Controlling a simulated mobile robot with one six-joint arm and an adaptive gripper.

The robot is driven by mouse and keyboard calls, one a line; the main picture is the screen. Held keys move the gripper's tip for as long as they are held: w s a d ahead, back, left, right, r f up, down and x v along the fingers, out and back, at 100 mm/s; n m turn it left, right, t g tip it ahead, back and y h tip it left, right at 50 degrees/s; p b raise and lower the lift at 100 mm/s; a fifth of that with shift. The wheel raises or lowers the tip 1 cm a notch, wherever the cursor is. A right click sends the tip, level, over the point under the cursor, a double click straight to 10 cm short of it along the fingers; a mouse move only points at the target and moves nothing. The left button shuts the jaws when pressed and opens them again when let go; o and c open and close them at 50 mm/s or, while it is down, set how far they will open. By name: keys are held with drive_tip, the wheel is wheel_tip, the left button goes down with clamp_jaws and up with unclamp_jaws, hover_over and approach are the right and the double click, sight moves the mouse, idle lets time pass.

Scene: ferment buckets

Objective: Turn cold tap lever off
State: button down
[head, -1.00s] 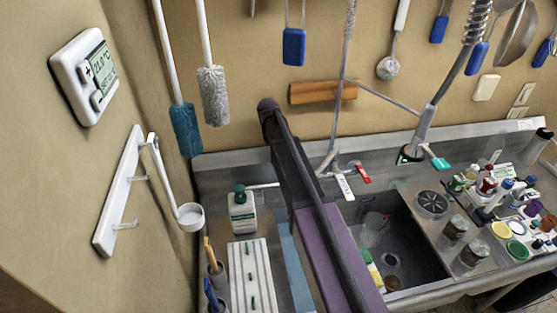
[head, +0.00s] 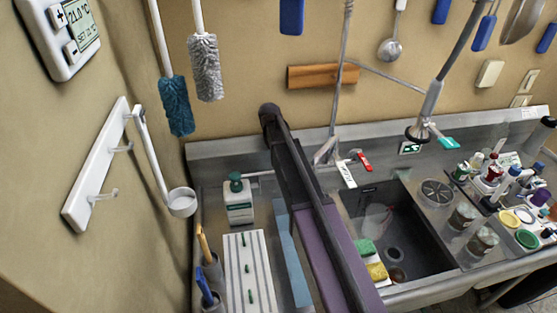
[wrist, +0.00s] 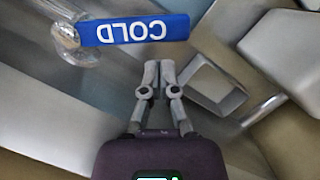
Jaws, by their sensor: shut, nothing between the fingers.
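The cold tap lever (wrist: 134,30) shows in the wrist view as a blue flat bar with white "COLD" lettering, upside down there. Its left end meets a shiny chrome tap body (wrist: 66,35). My gripper (wrist: 158,66) is shut and empty, its fingertips just below the lever's right part in the picture; I cannot tell whether they touch it. In the head view my arm runs up across the middle and hides my gripper; I cannot make out the blue lever there. A red lever (head: 364,161) and a white lever (head: 346,175) show right of my arm.
A sink basin (head: 400,225) lies right of my arm, with a green-handled tap (head: 443,143) behind it. Jars (head: 462,216) and a crowded rack (head: 490,178) fill the right side.

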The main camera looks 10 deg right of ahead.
drive_tip(key=shift+b+x, duration=0.7)
drive_tip(key=shift+x, duration=0.2)
drive_tip(key=shift+s+d+n, duration=0.25)
drive_tip(key=shift+s+n, duration=0.3)
drive_tip(key=shift+n, duration=0.15)
drive_tip(key=shift+s+d+n+h, duration=0.2)
drive_tip(key=shift+s+n+h, duration=0.1)
drive_tip(key=shift+s+n, duration=0.25)
drive_tip(key=shift+s+d+n+t, duration=0.25)
drive_tip(key=shift+s+n, duration=0.1)
drive_tip(key=shift+n, duration=0.25)
drive_tip(key=shift+s+d+n+t, duration=0.15)
drive_tip(key=shift+s+d+n, duration=0.2)
drive_tip(key=shift+n, duration=0.2)
drive_tip(key=shift+s+d+n+t+h, duration=0.2)
drive_tip(key=shift+s+d+n, duration=0.25)
drive_tip(key=shift+d+n, duration=0.25)
drive_tip(key=shift+s+d+n+t+h, duration=0.1)
drive_tip(key=shift+s+d+n+t, duration=0.1)
drive_tip(key=shift+s+d+n, duration=0.45)
drive_tip(key=shift+w, duration=0.1)
drive_tip(key=shift+r, duration=0.1)
